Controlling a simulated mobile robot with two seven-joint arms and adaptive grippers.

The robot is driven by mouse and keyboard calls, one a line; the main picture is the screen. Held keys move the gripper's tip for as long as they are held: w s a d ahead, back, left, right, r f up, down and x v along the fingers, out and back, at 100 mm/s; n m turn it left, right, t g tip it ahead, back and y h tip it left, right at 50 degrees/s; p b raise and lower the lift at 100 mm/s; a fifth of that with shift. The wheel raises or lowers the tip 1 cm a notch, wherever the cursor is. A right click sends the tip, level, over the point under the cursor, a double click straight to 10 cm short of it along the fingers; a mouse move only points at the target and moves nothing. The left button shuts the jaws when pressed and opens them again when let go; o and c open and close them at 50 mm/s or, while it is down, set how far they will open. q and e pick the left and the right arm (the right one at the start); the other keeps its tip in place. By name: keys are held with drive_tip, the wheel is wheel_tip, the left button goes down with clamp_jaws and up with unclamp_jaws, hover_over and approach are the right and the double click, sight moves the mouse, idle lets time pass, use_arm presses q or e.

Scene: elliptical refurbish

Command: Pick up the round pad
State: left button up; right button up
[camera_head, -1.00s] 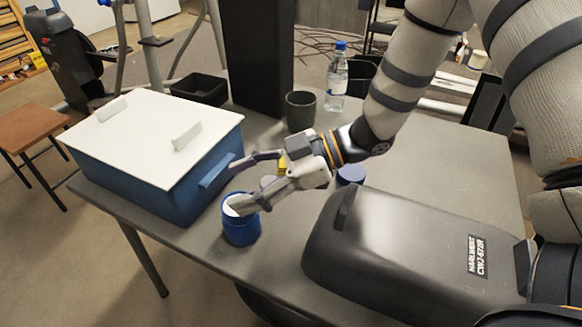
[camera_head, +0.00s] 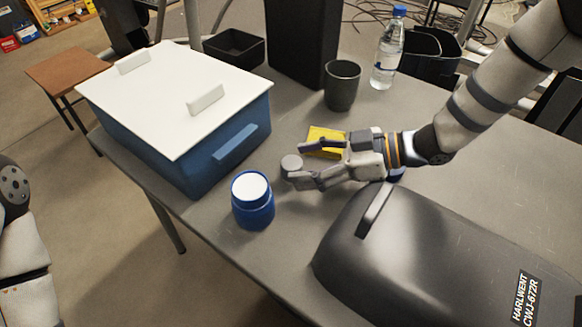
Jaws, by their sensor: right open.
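A small light-grey round piece (camera_head: 291,162), which looks like the round pad, shows at the tips of my right gripper (camera_head: 298,163). The gripper's fingers are spread, one on the far side and one on the near side of the piece. I cannot tell whether they touch it or whether it rests on the table. The gripper reaches in from the right, low over the grey table (camera_head: 285,235). My left gripper is out of view; only part of my left arm shows at the left edge.
A blue jar with a white top (camera_head: 253,205) stands left of the gripper. A yellow block (camera_head: 325,136) lies just behind it. A blue box with a white lid (camera_head: 190,150), a dark cup (camera_head: 342,88) and a bottle (camera_head: 388,50) stand behind. A black case (camera_head: 425,255) is in front.

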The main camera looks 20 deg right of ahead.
sight(292, 162)
drive_tip(key=x, duration=0.3)
drive_tip(key=shift+w+a+f, duration=0.1)
drive_tip(key=shift+f, duration=0.1)
drive_tip(key=shift+r, duration=0.1)
drive_tip(key=c, duration=1.1)
